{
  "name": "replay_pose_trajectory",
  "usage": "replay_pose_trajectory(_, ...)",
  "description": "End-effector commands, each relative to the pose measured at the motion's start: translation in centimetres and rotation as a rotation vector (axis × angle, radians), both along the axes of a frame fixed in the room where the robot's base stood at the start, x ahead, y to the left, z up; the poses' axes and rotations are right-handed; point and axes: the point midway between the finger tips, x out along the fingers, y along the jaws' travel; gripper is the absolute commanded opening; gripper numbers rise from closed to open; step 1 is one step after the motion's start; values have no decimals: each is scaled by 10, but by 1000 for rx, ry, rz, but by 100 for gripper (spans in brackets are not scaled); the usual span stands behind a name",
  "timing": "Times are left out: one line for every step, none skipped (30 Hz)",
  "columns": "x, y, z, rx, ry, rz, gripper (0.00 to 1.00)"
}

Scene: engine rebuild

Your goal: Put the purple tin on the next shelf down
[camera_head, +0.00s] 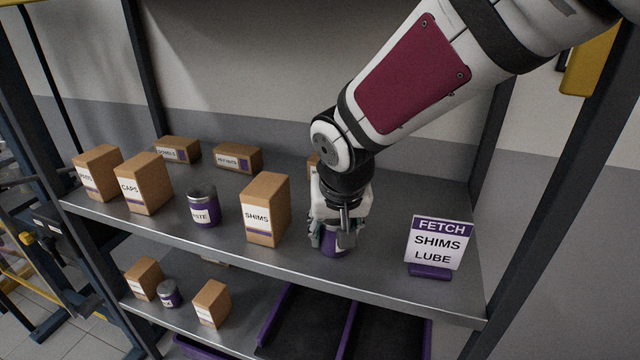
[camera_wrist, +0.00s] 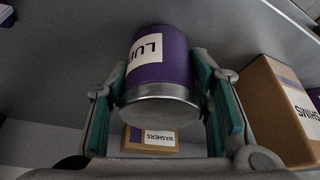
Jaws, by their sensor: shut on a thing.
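A purple tin (camera_head: 333,243) with a silver end is between the fingers of my gripper (camera_head: 332,232), near the front edge of the upper shelf (camera_head: 380,262). In the wrist view, the tin (camera_wrist: 165,60) shows part of a white label reading "LU", and the green finger pads of my gripper (camera_wrist: 165,100) are shut on its sides. I cannot tell whether its base touches the shelf. A second purple tin (camera_head: 203,207), its label ending in "STE", stands on the upper shelf further left. The lower shelf (camera_head: 240,336) shows below.
A SHIMS box (camera_head: 266,209) stands just left of my gripper; a CAPS box (camera_head: 145,184) is further left. A FETCH sign (camera_head: 437,243) stands to the right. Below are a small tin (camera_head: 169,294), boxes and dark purple-edged trays (camera_head: 349,335). A WASHERS box (camera_wrist: 150,140) shows in the wrist view.

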Motion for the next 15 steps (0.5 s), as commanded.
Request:
replay_pose_trajectory(0, 0, -1, 0, 0, 0, 51)
replay_pose_trajectory(0, 0, -1, 0, 0, 0, 58)
replay_pose_trajectory(0, 0, -1, 0, 0, 0, 67)
replay_pose_trajectory(0, 0, -1, 0, 0, 0, 67)
replay_pose_trajectory(0, 0, -1, 0, 0, 0, 67)
replay_pose_trajectory(0, 0, -1, 0, 0, 0, 67)
replay_pose_trajectory(0, 0, -1, 0, 0, 0, 67)
replay_pose_trajectory(0, 0, 0, 0, 0, 0, 67)
replay_pose_trajectory(0, 0, 0, 0, 0, 0, 67)
replay_pose_trajectory(0, 0, 0, 0, 0, 0, 67)
replay_pose_trajectory(0, 0, 0, 0, 0, 0, 67)
replay_pose_trajectory(0, 0, 0, 0, 0, 0, 67)
replay_pose_trajectory(0, 0, 1, 0, 0, 0, 67)
replay_pose_trajectory(0, 0, 2, 0, 0, 0, 67)
replay_pose_trajectory(0, 0, 5, 0, -1, -1, 67)
